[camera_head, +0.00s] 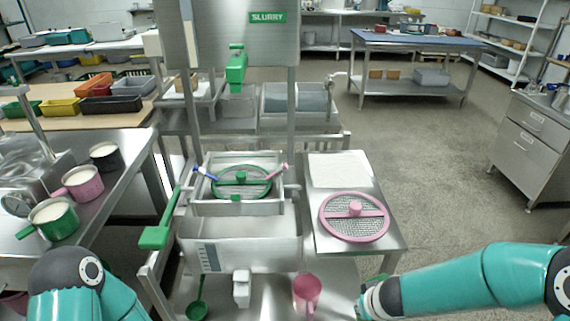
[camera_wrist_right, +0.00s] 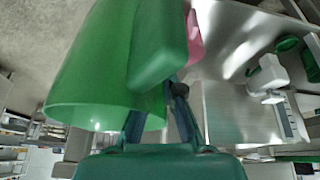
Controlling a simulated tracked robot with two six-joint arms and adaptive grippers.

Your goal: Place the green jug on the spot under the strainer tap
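The green jug (camera_wrist_right: 90,75) fills the upper left of the right wrist view, tilted in the picture. My right gripper (camera_wrist_right: 165,105) is closed around its handle (camera_wrist_right: 160,45). In the head view the right wrist is at the lower right, and the jug is mostly hidden there. The strainer tap (camera_head: 241,289) is a pale fitting low on the front of the steel strainer tank (camera_head: 240,238); it also shows in the right wrist view (camera_wrist_right: 268,78). The spot under it is not clearly visible. My left arm is at the lower left, its gripper out of view.
A pink jug (camera_head: 307,292) stands right of the tap, between it and my right wrist. A green ladle (camera_head: 197,308) is left of the tap. A pink-rimmed strainer (camera_head: 354,216) lies on the right side table (camera_head: 384,244). A green lever (camera_head: 158,234) sticks out at left.

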